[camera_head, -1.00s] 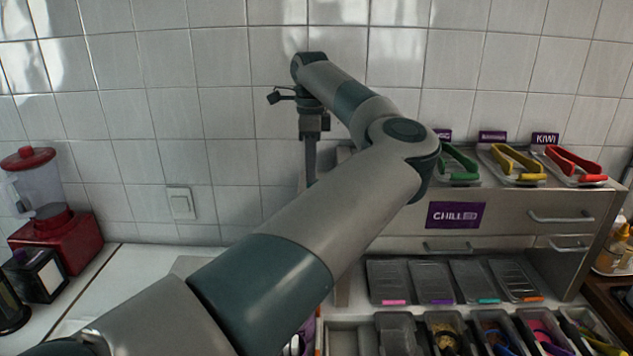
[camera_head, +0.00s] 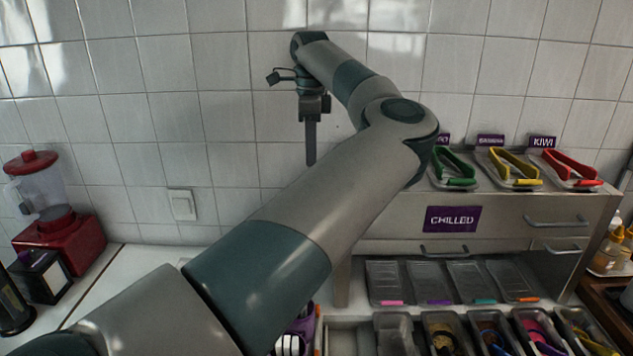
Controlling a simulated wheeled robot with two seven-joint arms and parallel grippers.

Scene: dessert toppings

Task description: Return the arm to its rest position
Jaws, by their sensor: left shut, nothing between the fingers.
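My left arm reaches in from the lower left, rises across the middle of the view and bends back at its elbow. My left gripper (camera_head: 311,160) hangs from the wrist at the top centre, fingers pointing straight down in front of the tiled wall. Its fingers are together and hold nothing. It is in the air, left of the chilled cabinet (camera_head: 500,213), and touches nothing that I can see. A bit of purple and white (camera_head: 291,341) shows at the bottom beside the arm; I cannot tell what it is. My right gripper is not in view.
Green (camera_head: 455,170), yellow (camera_head: 513,169) and red tongs (camera_head: 570,166) lie on trays on the cabinet. Lidded containers (camera_head: 385,280) and several topping bins (camera_head: 441,335) are below. A red blender (camera_head: 62,240) stands at left. The counter (camera_head: 128,278) beside it is partly clear.

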